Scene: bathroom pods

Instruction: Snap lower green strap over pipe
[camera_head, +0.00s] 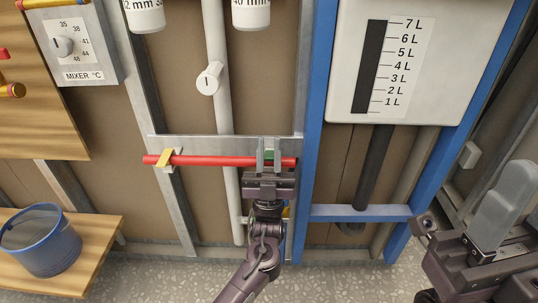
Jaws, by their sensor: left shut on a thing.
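A red pipe (215,161) runs level across a grey metal rail on the wall. A yellow strap (166,158) sits over the pipe near its left end. My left gripper (268,152) is at the pipe's right part, its two grey fingers upright in front of the pipe. A bit of green strap (272,152) shows between the fingers, which are shut on it. The fingers hide most of the strap, so I cannot tell whether it is closed over the pipe. My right gripper (504,200) is at the lower right, away from the pipe; its finger gap is not clear.
A white vertical pipe (217,110) with a valve handle passes behind the red pipe. A blue frame (311,120) stands just right of it, with a white tank (450,60) above. A blue bucket (40,245) stands on a wooden bench (95,245) at the lower left.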

